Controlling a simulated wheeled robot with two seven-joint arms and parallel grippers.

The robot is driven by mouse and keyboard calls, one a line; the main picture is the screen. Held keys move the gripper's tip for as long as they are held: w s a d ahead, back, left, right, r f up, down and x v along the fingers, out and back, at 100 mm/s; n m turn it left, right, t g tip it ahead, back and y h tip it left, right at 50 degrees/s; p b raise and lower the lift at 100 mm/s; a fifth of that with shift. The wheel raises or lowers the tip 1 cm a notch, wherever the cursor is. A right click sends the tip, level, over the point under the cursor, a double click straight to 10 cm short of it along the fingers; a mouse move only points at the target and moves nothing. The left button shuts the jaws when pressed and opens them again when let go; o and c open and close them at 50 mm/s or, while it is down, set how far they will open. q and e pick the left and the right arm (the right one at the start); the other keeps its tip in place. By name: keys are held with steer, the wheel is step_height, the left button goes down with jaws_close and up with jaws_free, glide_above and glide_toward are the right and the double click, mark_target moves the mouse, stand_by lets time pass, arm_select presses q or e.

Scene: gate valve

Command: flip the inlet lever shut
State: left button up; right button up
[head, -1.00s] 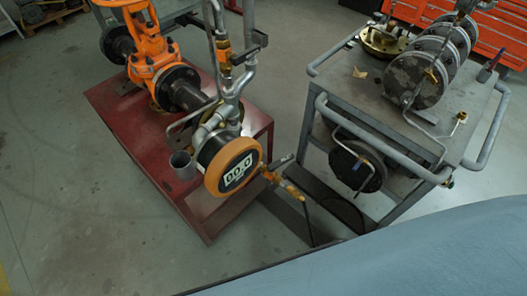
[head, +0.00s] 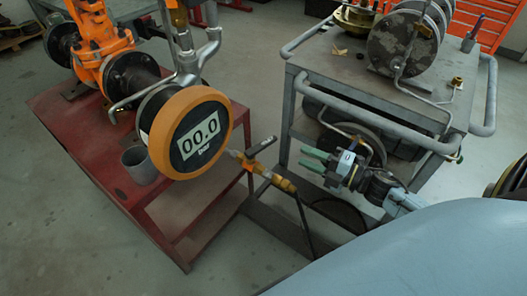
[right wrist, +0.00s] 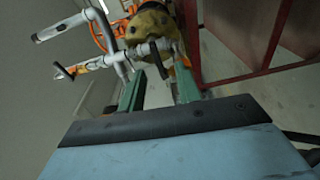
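The inlet fitting (head: 280,183) is brass and sits to the right of the round gauge with an orange rim (head: 222,108), whose display reads 00.0. A short lever (head: 263,146) slants up and right from the fitting. My right gripper (head: 304,159) has green fingers and is to the right of the fitting, pointing left at it, apart from it. In the right wrist view its two fingers (right wrist: 160,88) stand apart with nothing gripped. A brass body (right wrist: 150,25) and a dark handle (right wrist: 160,60) show beyond the fingertips. My left gripper is not in view.
The red stand (head: 75,130) carries the piping and the orange valve (head: 100,45). A grey cart (head: 350,75) with dark discs stands close behind my right gripper. A dark hose (head: 304,222) hangs from the fitting. Floor at lower left is clear.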

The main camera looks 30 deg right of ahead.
mark_target(272, 143)
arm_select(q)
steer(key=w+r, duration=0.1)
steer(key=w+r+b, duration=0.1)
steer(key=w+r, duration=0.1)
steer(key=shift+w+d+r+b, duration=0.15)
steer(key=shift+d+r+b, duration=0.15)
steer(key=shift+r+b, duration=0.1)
arm_select(e)
steer(key=shift+n+y, duration=0.3)
steer(key=shift+n, duration=0.2)
steer(key=x, duration=1.3)
steer(key=shift+w+a+r, duration=0.1)
steer(key=shift+a+r, duration=0.25)
steer(key=shift+a, duration=0.1)
jaws_close()
